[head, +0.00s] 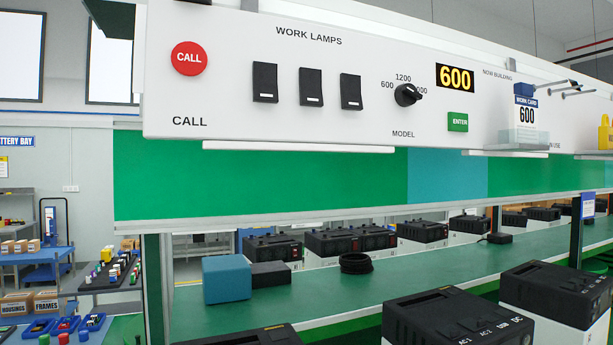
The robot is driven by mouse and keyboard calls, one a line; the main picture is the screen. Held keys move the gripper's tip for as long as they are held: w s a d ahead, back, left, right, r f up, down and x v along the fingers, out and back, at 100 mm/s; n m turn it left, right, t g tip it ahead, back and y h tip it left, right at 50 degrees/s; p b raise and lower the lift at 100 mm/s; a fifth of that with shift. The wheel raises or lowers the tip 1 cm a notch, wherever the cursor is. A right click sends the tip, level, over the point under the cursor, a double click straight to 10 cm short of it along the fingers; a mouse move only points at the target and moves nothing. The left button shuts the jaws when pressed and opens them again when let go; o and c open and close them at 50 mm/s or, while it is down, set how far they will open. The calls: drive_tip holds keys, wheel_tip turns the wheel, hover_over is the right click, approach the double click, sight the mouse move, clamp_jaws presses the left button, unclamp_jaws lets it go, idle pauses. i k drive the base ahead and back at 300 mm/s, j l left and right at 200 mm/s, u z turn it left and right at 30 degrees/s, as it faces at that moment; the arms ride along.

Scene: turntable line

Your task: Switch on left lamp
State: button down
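Three black rocker switches sit in a row under the words WORK LAMPS on the white panel: a left one (265,82), a middle one (311,87) and a right one (351,91). Each has a white mark near its lower end, and they look alike in position. A long white lamp bar (298,147) hangs under the panel's left part, and another bar (490,152) is further right. I cannot tell whether either is lit. My gripper is not in view.
The panel (220,100) also carries a red CALL button (189,58), a model knob (407,94), a 600 display (455,77) and a green ENTER button (457,122). Below, a green bench (330,295) holds a blue block (226,279) and black units. Nothing blocks the switches.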

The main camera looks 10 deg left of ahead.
sight(264, 75)
drive_tip(key=k+u, duration=0.1)
drive_tip(key=u, duration=1)
drive_tip(key=k, duration=0.2)
